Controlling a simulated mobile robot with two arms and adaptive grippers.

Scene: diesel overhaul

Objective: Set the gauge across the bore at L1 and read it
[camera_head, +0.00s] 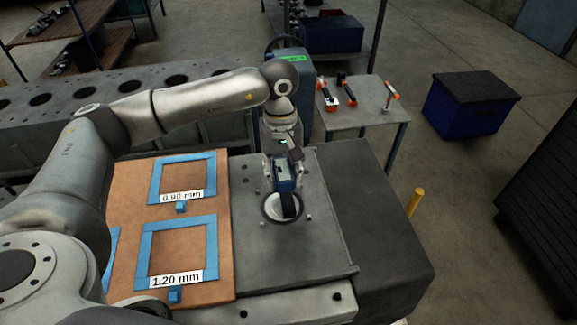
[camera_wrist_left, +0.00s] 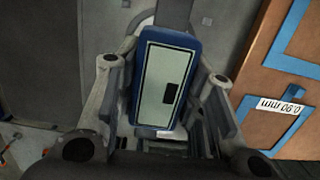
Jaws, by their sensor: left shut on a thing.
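My left gripper (camera_head: 284,172) is shut on the gauge (camera_head: 286,182), a blue block with a pale face and a dark lower part. In the head view it is over the round bore (camera_head: 272,209) in the grey plate (camera_head: 315,255), and the dark lower part shows inside the bore's pale ring. How deep it sits I cannot tell. In the left wrist view the gauge (camera_wrist_left: 167,85) stands between the fingers, its pale face with a small dark window towards the camera. I can make out no reading. The bore is mostly hidden there. My right gripper is not in view.
A brown board (camera_head: 125,220) with blue frames labelled 0.90 mm and 1.20 mm lies left of the plate. An engine block (camera_head: 60,125) with a row of bores stands behind. A side table (camera_head: 365,112) holds orange-ended tools. A blue crate (camera_head: 470,115) stands on the floor.

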